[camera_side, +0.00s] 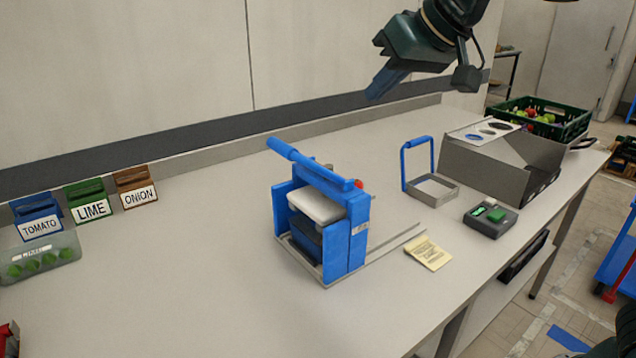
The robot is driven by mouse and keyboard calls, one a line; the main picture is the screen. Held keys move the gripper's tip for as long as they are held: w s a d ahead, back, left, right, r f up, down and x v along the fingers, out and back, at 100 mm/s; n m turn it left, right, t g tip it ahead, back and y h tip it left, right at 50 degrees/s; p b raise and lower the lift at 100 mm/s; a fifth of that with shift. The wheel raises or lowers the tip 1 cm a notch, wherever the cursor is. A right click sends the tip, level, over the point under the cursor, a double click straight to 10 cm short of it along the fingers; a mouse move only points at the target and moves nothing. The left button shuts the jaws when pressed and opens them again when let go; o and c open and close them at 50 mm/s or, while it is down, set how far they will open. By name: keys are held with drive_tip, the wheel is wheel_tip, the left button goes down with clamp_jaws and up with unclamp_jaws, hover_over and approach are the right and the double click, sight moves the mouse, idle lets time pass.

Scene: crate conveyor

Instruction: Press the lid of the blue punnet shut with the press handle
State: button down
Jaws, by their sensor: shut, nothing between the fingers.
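The blue press (357,235) stands on the bench near the middle of the side view. Its blue press handle (300,158) is a bar slanting up to the left above the frame. Inside the press is the dark blue punnet (307,238). A white slab (316,206) lies over it, below the handle; I cannot tell whether it is the lid or part of the press, or whether it is fully seated. My gripper (374,95) is shut and empty, high above the bench, up and to the right of the handle and apart from it.
Bins marked TOMATO (39,224), LIME (92,208) and ONION (138,195) stand at the left, beside a clear lime punnet (38,262). A blue-handled tray (432,190), a green-button box (490,217), yellow notes (428,253) and a grey box (490,172) are at the right.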

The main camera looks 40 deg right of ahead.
drive_tip(key=w+a+r, duration=0.2)
drive_tip(key=w+a, duration=0.3)
drive_tip(key=w, duration=0.1)
drive_tip(key=shift+a+t+y, duration=0.2)
drive_tip(key=shift+t+y, duration=0.1)
drive_tip(key=shift+w+f, duration=0.1)
hover_over(279, 140)
drive_tip(key=s+d, duration=0.2)
drive_tip(key=s, duration=0.1)
wheel_tip(279, 140, down, 6)
drive_tip(key=f, duration=0.1)
drive_tip(key=a+f, duration=0.1)
drive_tip(key=f, duration=0.1)
drive_tip(key=shift+f, duration=0.15)
drive_tip(key=shift+a+f, duration=0.2)
drive_tip(key=shift+f, duration=0.5)
drive_tip(key=shift+a, duration=0.1)
